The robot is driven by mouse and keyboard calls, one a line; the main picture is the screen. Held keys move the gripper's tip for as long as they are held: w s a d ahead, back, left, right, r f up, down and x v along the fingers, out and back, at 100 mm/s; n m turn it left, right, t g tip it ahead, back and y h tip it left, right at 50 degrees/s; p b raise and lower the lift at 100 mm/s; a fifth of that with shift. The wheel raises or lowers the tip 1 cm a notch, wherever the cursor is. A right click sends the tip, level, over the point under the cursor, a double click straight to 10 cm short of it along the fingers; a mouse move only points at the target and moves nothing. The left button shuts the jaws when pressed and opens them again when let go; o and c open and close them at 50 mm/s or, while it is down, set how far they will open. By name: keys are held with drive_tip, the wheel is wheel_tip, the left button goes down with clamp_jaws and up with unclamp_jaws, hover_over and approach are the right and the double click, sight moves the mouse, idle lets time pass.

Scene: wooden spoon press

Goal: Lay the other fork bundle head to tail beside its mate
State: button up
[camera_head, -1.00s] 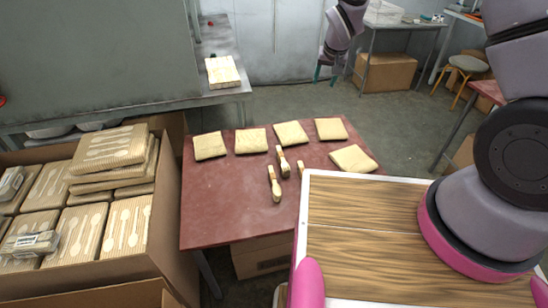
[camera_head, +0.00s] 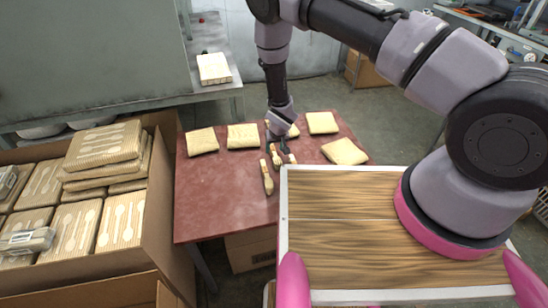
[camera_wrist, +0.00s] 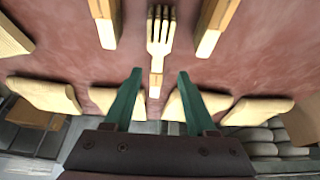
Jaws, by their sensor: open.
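My gripper (camera_head: 278,138) is over the far half of the red table (camera_head: 215,205). In the head view, one bundle (camera_head: 267,178) lies nearest and others (camera_head: 275,157) lie under my gripper, partly hidden.
Several flat wooden pieces line the far side of the table, including a left one (camera_head: 202,141) and a right one (camera_head: 344,151). A cardboard box (camera_head: 165,215) of packed cutlery stands left. A wood-topped surface (camera_head: 350,220) is at front right.

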sight(275, 153)
drive_tip(key=shift+d+x, duration=0.15)
drive_tip(key=shift+x, duration=1.2)
drive_tip(key=shift+d+x, duration=0.15)
drive_tip(key=shift+x, duration=1.2)
clamp_jaws()
